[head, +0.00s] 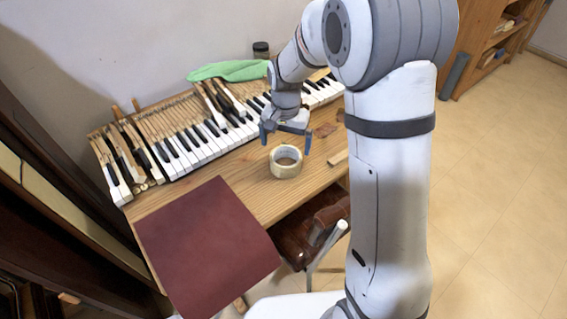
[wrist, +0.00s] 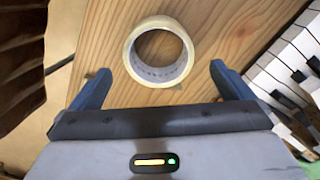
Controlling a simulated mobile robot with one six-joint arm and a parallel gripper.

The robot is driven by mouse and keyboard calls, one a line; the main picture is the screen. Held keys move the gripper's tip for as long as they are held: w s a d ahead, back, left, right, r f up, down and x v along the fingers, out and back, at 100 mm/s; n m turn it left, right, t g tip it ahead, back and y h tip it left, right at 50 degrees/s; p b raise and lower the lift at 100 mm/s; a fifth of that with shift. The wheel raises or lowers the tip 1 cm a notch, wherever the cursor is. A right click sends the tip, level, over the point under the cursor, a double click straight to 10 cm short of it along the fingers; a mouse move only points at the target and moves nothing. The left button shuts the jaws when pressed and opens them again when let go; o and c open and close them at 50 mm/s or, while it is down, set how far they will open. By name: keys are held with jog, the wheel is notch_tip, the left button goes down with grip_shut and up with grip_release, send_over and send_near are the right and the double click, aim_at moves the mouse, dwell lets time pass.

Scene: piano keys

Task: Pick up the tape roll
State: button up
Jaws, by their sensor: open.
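The tape roll (head: 286,161) is a pale, cream ring of tape lying flat on the wooden table. In the wrist view the tape roll (wrist: 134,64) is at the top centre, with the wood showing through its hole. My gripper (head: 286,146) has blue fingers spread wide and empty, close to the roll at its back side in the head view. In the wrist view my gripper (wrist: 157,82) has one finger on each side, with the roll ahead between their lines. The height of the fingertips above the table is hard to tell.
Piano keys (head: 200,155) run along the back of the wooden table (head: 235,173). A dark red board (head: 205,245) covers the front left. A green cloth (head: 230,70) and a dark jar (head: 261,50) stand behind. A small wood block (head: 338,158) lies right of the roll.

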notch_tip(320, 180, down, 7)
jog(key=shift+s+d+r, duration=0.1)
dwell(0.3)
jog(key=shift+c, duration=0.4)
jog(key=c, duration=0.8)
jog(key=shift+c, duration=0.2)
